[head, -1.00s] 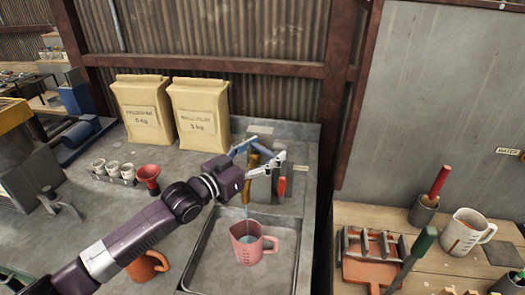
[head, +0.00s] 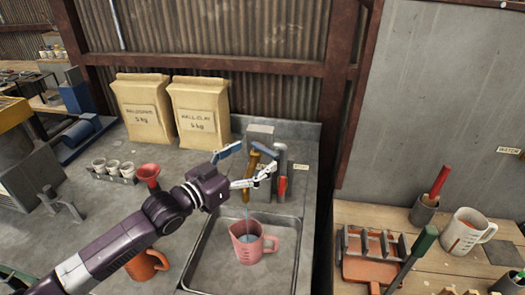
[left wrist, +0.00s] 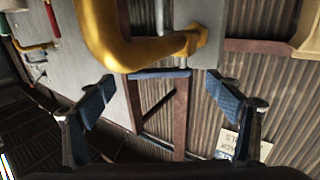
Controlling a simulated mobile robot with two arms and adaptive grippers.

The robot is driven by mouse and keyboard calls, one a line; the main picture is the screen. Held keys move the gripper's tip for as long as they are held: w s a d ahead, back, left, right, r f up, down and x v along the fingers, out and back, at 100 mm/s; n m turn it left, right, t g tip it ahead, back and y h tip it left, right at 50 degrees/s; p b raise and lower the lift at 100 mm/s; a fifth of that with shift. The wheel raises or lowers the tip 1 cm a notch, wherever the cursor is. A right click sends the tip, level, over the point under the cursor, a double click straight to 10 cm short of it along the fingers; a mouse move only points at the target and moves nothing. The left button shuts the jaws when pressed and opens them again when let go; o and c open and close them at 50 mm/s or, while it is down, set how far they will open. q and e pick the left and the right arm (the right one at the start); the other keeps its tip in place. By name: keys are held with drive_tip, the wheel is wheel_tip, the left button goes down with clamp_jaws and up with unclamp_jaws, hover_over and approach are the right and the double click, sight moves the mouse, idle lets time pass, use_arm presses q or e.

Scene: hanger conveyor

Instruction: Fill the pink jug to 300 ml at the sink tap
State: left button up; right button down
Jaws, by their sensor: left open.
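The pink jug (head: 246,251) stands upright in the sink basin (head: 202,251). A thin water stream (head: 247,213) falls from the brass tap (head: 249,174) into the jug, and bluish water shows inside; I cannot read the level. My left gripper (head: 256,159) is open in front of the tap, with its fingers spread to either side of it. In the left wrist view the fingers (left wrist: 160,92) are empty; the brass spout (left wrist: 115,40) and a blue lever bar (left wrist: 160,74) lie beyond them. The right gripper is not in view.
An orange mug (head: 145,266) stands left of the basin, under my left arm. A red funnel (head: 147,172), small cups and two bags (head: 199,110) stand on the counter behind. A wooden bench (head: 350,213) with a white jug (head: 464,232) is at right.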

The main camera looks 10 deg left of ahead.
use_arm(q)
drive_tip(key=v, duration=0.7)
drive_tip(key=shift+s+a, duration=0.2)
drive_tip(key=shift+s, duration=0.05)
drive_tip(key=shift+c, duration=0.6)
idle(1.0)
